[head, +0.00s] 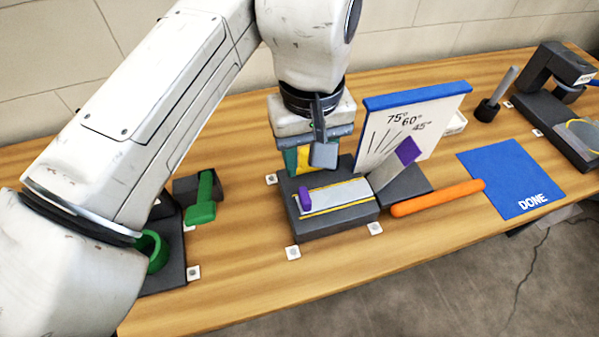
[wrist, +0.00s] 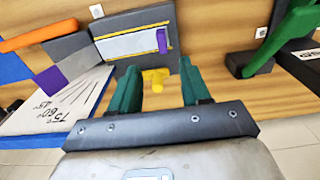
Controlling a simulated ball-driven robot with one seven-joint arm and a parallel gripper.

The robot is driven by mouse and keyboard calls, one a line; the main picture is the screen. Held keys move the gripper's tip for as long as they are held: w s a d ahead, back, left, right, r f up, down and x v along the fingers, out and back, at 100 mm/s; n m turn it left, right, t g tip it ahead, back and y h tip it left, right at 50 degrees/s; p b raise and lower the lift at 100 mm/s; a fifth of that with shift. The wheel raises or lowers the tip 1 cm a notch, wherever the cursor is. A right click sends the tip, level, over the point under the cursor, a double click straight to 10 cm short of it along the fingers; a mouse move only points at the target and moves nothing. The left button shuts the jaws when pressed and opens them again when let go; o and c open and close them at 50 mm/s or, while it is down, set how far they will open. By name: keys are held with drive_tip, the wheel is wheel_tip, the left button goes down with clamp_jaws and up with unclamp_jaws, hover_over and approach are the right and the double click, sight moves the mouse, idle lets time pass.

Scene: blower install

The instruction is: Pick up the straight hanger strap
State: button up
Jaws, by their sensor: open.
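A pale flat strip (head: 335,197) lies along the top of a dark bending block (head: 340,226) between yellow lines, with a purple tab at its left end. At the block's right, a pale piece with a purple tip (head: 408,151) slants upward; I cannot tell if it is one piece with the flat strip. The strip (wrist: 130,44) also shows in the wrist view. My gripper (wrist: 160,70) is open, with its green fingers just behind the block. A small yellow piece (wrist: 155,79) shows between the fingers; I see no grip on it.
An angle board (head: 412,122) stands behind the block. An orange bar (head: 437,198) extends from its right side. A blue DONE mat (head: 513,178) lies right. A green-handled fixture (head: 203,200) stands left. Dark machines (head: 556,95) stand far right. Bare wood lies in front.

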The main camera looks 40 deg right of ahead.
hover_over(306, 197)
drive_tip(key=f, duration=0.4)
drive_tip(key=shift+a+f, duration=0.3)
drive_tip(key=shift+f, duration=0.05)
drive_tip(key=shift+d+f+p, duration=0.15)
drive_tip(key=shift+f+p, duration=0.1)
drive_tip(key=shift+f, duration=1.25)
drive_tip(key=shift+d+f+p, duration=0.15)
drive_tip(key=shift+f+p, duration=0.1)
drive_tip(key=shift+f, duration=1.2)
drive_tip(key=shift+c, duration=0.2)
clamp_jaws()
